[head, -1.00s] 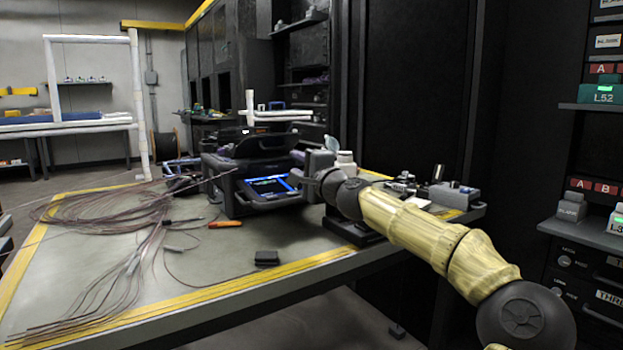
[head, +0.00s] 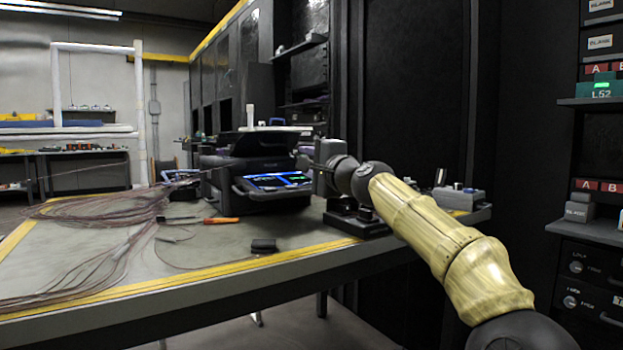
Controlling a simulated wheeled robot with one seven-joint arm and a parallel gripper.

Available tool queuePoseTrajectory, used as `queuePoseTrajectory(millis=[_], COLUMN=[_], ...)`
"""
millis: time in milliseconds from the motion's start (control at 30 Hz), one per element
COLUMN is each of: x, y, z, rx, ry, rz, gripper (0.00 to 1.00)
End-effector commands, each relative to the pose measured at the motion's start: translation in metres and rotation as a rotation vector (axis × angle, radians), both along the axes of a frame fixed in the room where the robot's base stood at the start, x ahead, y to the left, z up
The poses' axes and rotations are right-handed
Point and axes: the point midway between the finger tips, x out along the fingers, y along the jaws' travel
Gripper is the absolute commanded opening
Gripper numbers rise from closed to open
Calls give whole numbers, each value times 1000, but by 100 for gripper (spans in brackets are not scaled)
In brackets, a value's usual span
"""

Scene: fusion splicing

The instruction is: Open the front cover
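The fusion splicer (head: 215,185) is a dark box on the table with a lit blue screen (head: 275,181) on its front. Its dark top cover (head: 262,141) seems to lie over the top; whether it is shut I cannot tell. My gripper (head: 303,162) is just right of the splicer, at about the height of the screen's upper edge, at the end of my yellow-sleeved arm. Its fingers are small and dark, so I cannot tell their opening or whether they touch the splicer.
Loose brown cables (head: 95,207) cover the left of the table (head: 200,262). An orange-handled tool (head: 221,220) and a small black block (head: 264,245) lie in front of the splicer. Black cabinets stand behind, and equipment shelves (head: 590,229) are at right.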

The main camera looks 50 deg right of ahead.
Motion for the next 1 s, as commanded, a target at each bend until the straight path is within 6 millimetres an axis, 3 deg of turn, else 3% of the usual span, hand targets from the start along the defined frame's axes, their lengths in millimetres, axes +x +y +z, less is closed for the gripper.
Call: queuePoseTrajectory(millis=[400,1000], x=[-15,-16], y=[6,6], z=[-5,-2], rx=[0,1], ry=[1,3], rz=[-3,-3], gripper=[30,30])
